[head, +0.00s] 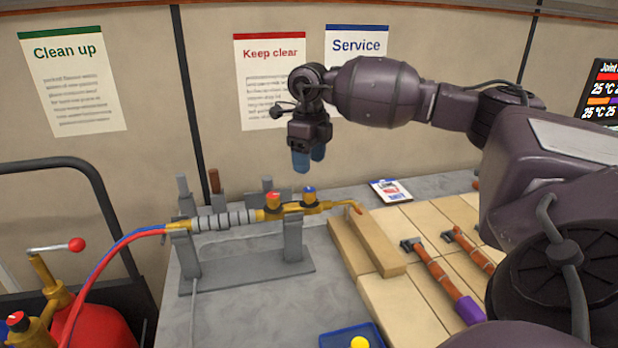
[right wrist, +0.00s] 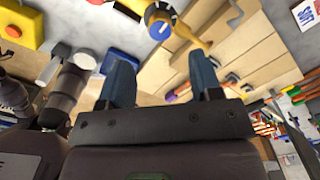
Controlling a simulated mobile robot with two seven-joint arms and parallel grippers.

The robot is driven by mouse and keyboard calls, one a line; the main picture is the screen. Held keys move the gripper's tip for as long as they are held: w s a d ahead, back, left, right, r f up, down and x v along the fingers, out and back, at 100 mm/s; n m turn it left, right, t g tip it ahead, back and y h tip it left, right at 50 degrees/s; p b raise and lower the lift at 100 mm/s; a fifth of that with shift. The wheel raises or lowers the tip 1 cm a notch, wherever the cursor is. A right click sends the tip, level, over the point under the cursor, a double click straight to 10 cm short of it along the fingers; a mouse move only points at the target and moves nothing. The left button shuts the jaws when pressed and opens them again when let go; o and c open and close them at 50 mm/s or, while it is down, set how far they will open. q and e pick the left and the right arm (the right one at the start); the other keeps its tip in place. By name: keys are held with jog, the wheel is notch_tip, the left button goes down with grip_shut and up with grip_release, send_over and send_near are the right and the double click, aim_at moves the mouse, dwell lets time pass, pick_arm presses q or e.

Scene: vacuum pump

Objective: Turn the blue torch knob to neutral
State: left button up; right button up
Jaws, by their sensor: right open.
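The torch (head: 240,216) lies level across a grey stand, with a yellow body and a grey ribbed grip. The blue torch knob (head: 309,194) is on top of its yellow body, right of the red knob (head: 273,200). My right gripper (head: 309,158) points down above the blue knob, apart from it, its blue fingers open and empty. In the right wrist view the blue knob (right wrist: 160,28) shows beyond the open fingertips of the gripper (right wrist: 161,62), roughly centred between them. The knob's mark is too small to read. My left gripper is not in view.
The grey stand (head: 293,240) holds the torch on the grey bench. Red and blue hoses (head: 120,252) run from its left end to a red cylinder (head: 100,325). Wooden boards (head: 440,300) with tools lie at the right. A blue tray (head: 328,340) is in front.

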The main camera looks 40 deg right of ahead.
jog(key=shift+r, duration=1.15)
